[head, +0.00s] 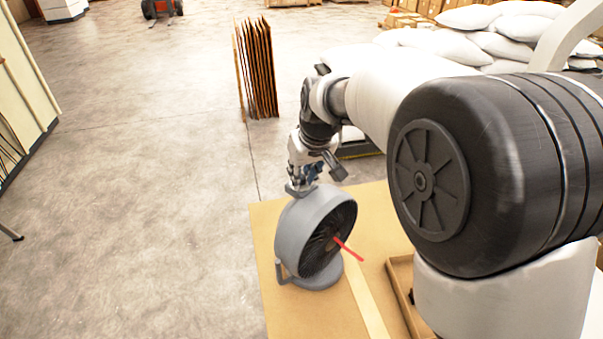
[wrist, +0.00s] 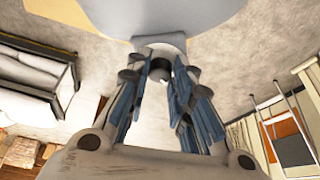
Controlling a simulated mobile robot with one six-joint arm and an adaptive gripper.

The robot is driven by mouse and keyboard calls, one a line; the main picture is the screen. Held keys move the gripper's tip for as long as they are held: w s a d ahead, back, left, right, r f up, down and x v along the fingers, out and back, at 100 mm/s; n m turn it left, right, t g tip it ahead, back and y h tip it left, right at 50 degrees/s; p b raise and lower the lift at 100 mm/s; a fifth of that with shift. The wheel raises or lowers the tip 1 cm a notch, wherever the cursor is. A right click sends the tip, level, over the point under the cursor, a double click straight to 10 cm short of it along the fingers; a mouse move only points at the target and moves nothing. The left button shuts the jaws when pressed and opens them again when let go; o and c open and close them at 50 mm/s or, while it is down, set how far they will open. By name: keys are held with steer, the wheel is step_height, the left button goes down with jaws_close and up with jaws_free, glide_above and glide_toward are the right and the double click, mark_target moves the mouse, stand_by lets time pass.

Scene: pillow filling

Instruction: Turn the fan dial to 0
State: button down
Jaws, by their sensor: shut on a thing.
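The grey round fan (head: 300,232) stands on a tan board, its dark grille facing right with a red strip (head: 347,249) in front of it. My gripper (head: 301,188) is at the upper back of the fan, behind its rim. In the wrist view the fan's grey body (wrist: 190,18) fills the top. There, my gripper (wrist: 161,62) is shut around a small dark round knob, which looks like the fan dial (wrist: 159,70). The dial is hidden in the head view. Its markings and pointer cannot be read in either view.
The tan tabletop (head: 270,250) holds the fan, with a shallow wooden tray (head: 403,290) at its right. Upright cardboard sheets (head: 256,70) stand on the floor behind. White pillows (head: 480,30) are piled at the back right.

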steer(key=n, duration=0.1)
steer(key=n+y, duration=0.1)
steer(key=shift+w+d+n+g+b, duration=0.15)
steer(key=shift+n+g+b, duration=0.15)
steer(key=shift+n+b, duration=0.1)
steer(key=shift+w+n+g+y+b, duration=0.1)
steer(key=shift+n+g+y+b, duration=0.2)
steer(key=shift+n, duration=0.8)
steer(key=shift+n+g+y+b, duration=0.2)
steer(key=shift+n+g, duration=0.2)
steer(key=shift+n, duration=0.7)
steer(key=c, duration=1.4)
jaws_free()
steer(key=v, duration=1.2)
